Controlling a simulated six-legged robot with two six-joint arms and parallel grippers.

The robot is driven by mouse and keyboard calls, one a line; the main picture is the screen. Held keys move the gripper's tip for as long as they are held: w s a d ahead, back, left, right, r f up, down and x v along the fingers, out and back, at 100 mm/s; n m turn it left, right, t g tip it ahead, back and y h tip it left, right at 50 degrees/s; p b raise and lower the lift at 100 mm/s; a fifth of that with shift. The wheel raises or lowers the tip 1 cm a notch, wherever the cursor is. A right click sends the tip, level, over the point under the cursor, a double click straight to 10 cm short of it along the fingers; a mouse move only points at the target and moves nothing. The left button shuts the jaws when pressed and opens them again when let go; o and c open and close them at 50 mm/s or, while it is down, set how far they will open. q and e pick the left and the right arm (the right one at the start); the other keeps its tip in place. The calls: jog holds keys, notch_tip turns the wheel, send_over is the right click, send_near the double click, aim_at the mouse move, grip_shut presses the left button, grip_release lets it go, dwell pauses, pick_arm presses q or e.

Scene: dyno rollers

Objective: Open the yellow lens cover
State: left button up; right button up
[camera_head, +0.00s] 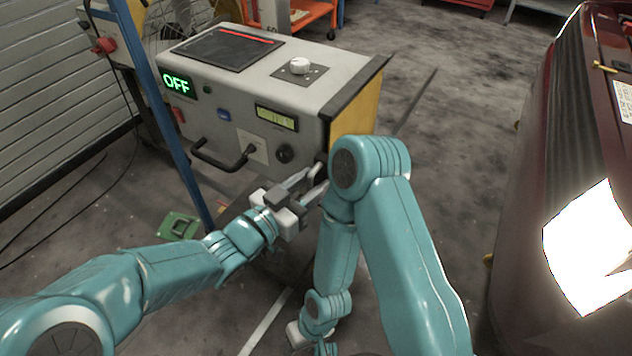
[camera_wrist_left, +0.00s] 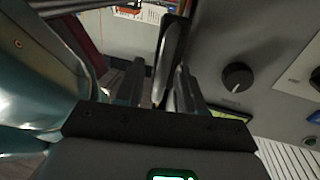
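The yellow lens cover (camera_head: 364,108) is the yellow panel on the right end of the grey machine box (camera_head: 340,80); it looks closed against the box. My right arm hides its lower part. My left gripper (camera_head: 317,184) is at the box's lower front corner, near the cover's edge. In the left wrist view, its two fingers (camera_wrist_left: 162,92) are apart, with a dark, narrow handle-like piece (camera_wrist_left: 169,58) between them. I see a gap on its left side; contact on the right is unclear. My right gripper (camera_head: 299,336) hangs low, mostly hidden by its arm.
The box front has a black handle (camera_head: 222,160), a dark knob (camera_head: 284,153) and a green OFF display (camera_head: 176,83). A blue post (camera_head: 160,95) stands at left. A dark red car (camera_head: 545,150) with a bright lamp is at right. Floor between is clear.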

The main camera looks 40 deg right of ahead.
pick_arm(q)
jog(key=shift+w+d, duration=0.15)
jog(key=shift+d, duration=0.7)
pick_arm(e)
jog(key=shift+f, duration=0.1)
pick_arm(q)
grip_shut()
jog(key=shift+a, duration=0.1)
